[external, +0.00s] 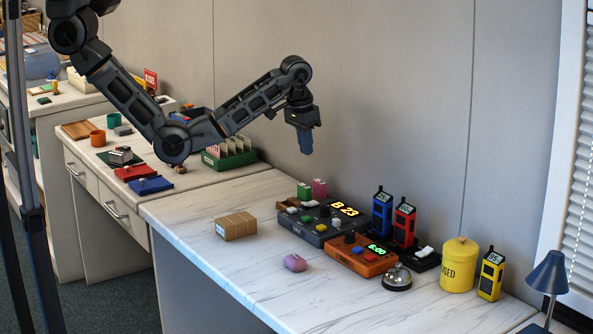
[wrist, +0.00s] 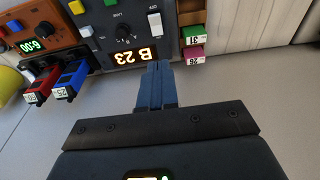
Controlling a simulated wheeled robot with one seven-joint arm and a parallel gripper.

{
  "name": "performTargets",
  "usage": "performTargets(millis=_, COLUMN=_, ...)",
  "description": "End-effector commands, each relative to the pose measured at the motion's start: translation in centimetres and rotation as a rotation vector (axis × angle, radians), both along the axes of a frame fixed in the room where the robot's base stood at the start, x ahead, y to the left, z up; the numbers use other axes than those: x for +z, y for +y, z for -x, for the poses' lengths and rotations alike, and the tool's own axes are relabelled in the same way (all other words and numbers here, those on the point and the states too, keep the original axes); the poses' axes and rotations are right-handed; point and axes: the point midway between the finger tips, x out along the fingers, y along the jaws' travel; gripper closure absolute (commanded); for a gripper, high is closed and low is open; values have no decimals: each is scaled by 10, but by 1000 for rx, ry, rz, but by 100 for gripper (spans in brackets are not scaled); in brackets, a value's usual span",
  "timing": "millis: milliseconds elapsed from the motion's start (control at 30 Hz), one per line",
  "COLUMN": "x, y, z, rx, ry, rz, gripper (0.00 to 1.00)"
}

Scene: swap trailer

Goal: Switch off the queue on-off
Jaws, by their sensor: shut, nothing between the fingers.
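The queue console (external: 318,232) is a dark grey box on the marble counter, with a lit "B 23" display (external: 345,209) and green, yellow and white buttons. Its white rocker switch (wrist: 155,24) shows in the wrist view beside the dial (wrist: 123,33), near the green and pink numbered blocks; which side is pressed I cannot tell. In the external view the rocker (external: 292,210) is small at the console's left end. My gripper (external: 306,152) is shut and empty, pointing down high above the console's back. Its blue fingertips (wrist: 156,66) show below the display in the wrist view.
An orange console (external: 360,262) reading 6:00 stands in front, with a bell (external: 397,279) beside it. Blue (external: 381,214) and red (external: 404,223) handsets stand behind. A yellow canister (external: 459,265) is at right. A cardboard box (external: 236,227) and purple item (external: 295,262) lie left and in front.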

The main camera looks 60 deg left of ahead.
Motion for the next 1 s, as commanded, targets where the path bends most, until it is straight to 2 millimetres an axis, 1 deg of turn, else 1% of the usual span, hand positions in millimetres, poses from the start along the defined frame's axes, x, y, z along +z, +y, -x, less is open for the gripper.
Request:
performTargets(millis=67, x=5, y=-4, z=1, rx=-4, ry=13, rz=2, gripper=100)
performTargets(millis=200, x=7, y=-5, z=1, rx=-6, ry=20, rz=2, gripper=100)
performTargets(millis=433, x=6, y=-4, z=1, rx=-5, ry=18, rz=2, gripper=100)
performTargets(millis=533, x=1, y=-4, z=1, rx=-5, ry=18, rz=2, gripper=100)
performTargets(millis=800, x=-32, y=-4, z=-3, rx=-6, ry=22, rz=1, gripper=100)
performTargets(millis=1000, x=-71, y=-4, z=-8, rx=-5, ry=22, rz=1, gripper=100)
